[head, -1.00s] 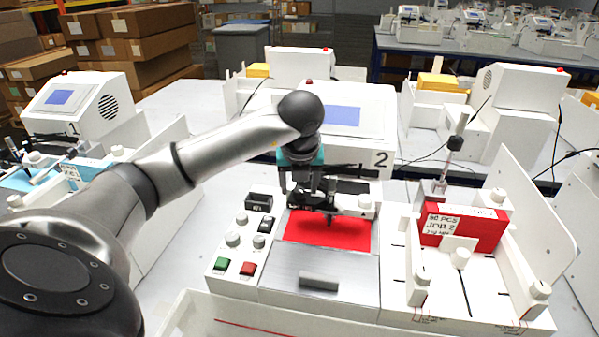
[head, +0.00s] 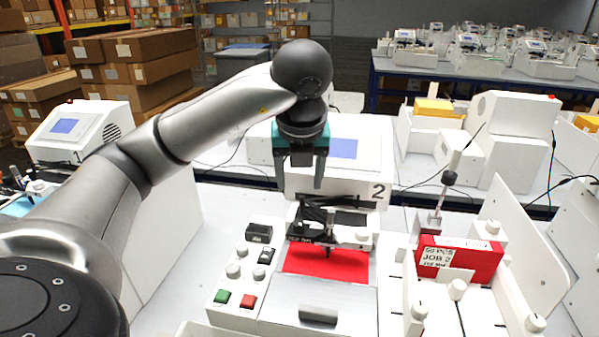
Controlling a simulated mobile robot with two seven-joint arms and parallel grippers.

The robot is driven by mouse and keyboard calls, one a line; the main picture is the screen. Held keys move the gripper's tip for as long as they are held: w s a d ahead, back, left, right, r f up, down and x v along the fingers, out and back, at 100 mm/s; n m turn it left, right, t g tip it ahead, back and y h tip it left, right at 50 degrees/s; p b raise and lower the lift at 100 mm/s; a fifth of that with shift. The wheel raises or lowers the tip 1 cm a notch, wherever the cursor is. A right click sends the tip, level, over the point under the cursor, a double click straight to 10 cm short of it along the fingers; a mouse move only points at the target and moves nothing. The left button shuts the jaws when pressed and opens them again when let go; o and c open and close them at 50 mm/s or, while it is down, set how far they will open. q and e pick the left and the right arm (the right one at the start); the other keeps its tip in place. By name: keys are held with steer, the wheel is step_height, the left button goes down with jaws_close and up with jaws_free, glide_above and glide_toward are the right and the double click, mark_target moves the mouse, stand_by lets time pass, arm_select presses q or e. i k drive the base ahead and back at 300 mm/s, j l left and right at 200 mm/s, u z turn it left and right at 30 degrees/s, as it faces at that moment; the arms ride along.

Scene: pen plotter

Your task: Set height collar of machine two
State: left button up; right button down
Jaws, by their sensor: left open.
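Machine two (head: 352,192), a white pen plotter marked "2", stands in the centre of the head view. Its pen carriage (head: 330,225) sits over a red sheet (head: 326,263), with a dark upright pen (head: 329,240) at its front. The height collar is too small to make out for certain. My left gripper (head: 300,184) is open and empty, pointing down above the carriage, with clear space between its fingers. It appears apart from the carriage. My right gripper is not in view.
A button panel (head: 238,272) with green and red buttons lies left of the red sheet. A red box (head: 470,262) marked "JOB 2" stands in a white tray to the right. A thin post (head: 446,180) rises behind it. Other plotters stand around.

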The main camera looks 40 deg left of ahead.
mark_target(362, 234)
steer(key=k+l, duration=1.1)
steer(key=k, duration=0.2)
